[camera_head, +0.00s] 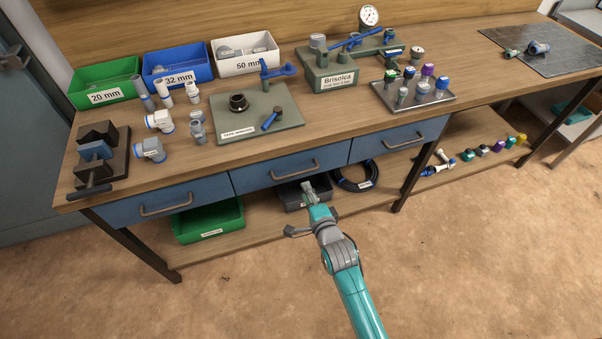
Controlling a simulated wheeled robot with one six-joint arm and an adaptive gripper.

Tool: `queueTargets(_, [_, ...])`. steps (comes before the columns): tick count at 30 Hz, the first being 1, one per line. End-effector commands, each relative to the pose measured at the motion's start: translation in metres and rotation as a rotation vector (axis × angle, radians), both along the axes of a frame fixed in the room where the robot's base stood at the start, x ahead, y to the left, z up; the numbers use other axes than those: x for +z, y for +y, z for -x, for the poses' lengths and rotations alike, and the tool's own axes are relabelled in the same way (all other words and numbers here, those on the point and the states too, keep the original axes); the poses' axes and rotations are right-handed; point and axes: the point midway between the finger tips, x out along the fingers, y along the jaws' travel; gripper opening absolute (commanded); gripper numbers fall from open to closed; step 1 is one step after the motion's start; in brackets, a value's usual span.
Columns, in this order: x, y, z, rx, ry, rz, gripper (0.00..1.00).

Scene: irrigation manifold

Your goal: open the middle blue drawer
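The middle blue drawer (262,177) sits under the front edge of the wooden workbench (340,115), between two other blue drawers. Its face looks flush with theirs. It has a grey bar handle (297,171). My gripper (308,187) is below and slightly right of the handle, at the end of my teal arm. It appears apart from the handle, though the depth between them is hard to judge.
The left drawer (125,209) and right drawer (370,146) flank the middle one. A green bin (208,222), a dark bin (289,196) and a coiled black hose (357,180) are on the lower shelf. Parts crowd the benchtop. The brown floor in front is open.

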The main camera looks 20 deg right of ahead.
Motion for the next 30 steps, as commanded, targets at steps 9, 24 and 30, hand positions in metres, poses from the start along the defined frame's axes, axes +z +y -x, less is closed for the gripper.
queueTargets(9, [-0.008, 0.000, -0.049, 0.000, -0.002, 0.002, 0.39])
queueTargets(24, [-0.020, 0.000, -0.097, 0.001, -0.001, 0.003, 0.39])
queueTargets(30, [-0.020, 0.000, -0.098, 0.001, -0.001, 0.003, 0.39])
